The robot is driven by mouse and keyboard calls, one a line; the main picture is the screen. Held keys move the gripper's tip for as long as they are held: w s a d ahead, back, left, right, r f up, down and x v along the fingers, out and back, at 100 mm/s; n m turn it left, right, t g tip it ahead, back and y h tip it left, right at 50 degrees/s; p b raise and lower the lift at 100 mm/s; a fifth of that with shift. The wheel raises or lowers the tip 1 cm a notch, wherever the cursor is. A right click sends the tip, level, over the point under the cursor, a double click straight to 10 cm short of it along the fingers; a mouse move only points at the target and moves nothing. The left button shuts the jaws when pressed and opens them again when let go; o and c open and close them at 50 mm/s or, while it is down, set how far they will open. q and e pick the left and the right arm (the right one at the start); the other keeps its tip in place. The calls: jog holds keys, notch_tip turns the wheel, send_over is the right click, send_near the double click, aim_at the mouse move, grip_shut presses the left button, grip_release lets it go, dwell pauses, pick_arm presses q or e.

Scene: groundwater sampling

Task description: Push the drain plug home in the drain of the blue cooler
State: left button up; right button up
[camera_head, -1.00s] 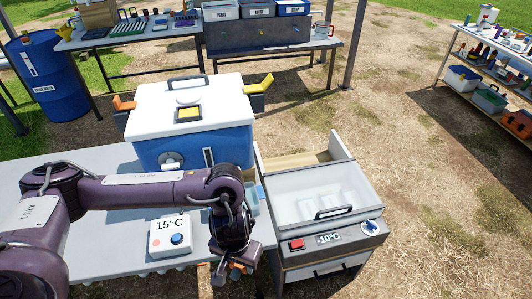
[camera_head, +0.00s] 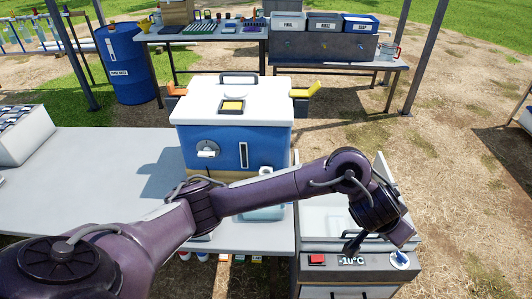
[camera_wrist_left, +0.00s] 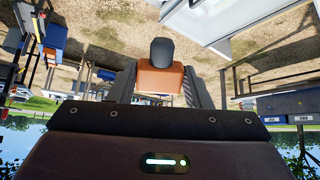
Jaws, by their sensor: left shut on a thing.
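The blue cooler (camera_head: 220,141) with a white lid stands on the grey table. A pale round fitting (camera_head: 207,150), which looks like its drain, is on the left of its front face. My left gripper (camera_wrist_left: 163,82) is shut on an orange piece with a dark rounded tip, which looks like the drain plug (camera_wrist_left: 160,78). In the head view my left arm crosses in front of the cooler, with its wrist over the freezer box right of the table, well away from the drain. The fingers and plug are not clear there. My right gripper is not in view.
The -10°C freezer box (camera_head: 325,260) stands right of the table. A blue barrel (camera_head: 128,65) and a back table with bins (camera_head: 325,50) stand behind. The left part of the grey table (camera_head: 95,180) is mostly clear, with a white rack (camera_head: 22,135) at its far left.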

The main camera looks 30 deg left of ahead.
pick_arm(q)
jog(key=w+a+r+n+t+y+b, duration=0.1)
jog(key=w+a+r+n+t, duration=0.2)
jog(key=w+a, duration=0.35)
jog(key=w+a+r+t+b, duration=0.1)
jog(key=w+a+r+t, duration=0.1)
jog(key=w+a+t, duration=0.45)
jog(key=s+a+f+n+y, duration=0.2)
jog(key=a+n+y, duration=0.1)
jog(key=a, duration=0.5)
jog(key=s+a+f+n+y+b, duration=0.1)
jog(key=s+a+f+n+y, duration=0.1)
jog(key=a+y, duration=0.3)
jog(key=s+a+f+n+g+y+b, duration=0.1)
jog(key=s+a+f+n+y, duration=0.1)
jog(key=a, duration=1)
jog(key=shift+s+a+n+y, duration=0.15)
jog(key=shift+a+n+y, duration=0.1)
jog(key=shift+n+y, duration=0.7)
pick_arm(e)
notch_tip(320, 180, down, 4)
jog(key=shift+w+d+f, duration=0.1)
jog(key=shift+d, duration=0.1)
pick_arm(q)
jog(key=shift+d+f+b, duration=0.1)
jog(key=shift+f+b, duration=1.55)
jog(key=shift+f, duration=1.25)
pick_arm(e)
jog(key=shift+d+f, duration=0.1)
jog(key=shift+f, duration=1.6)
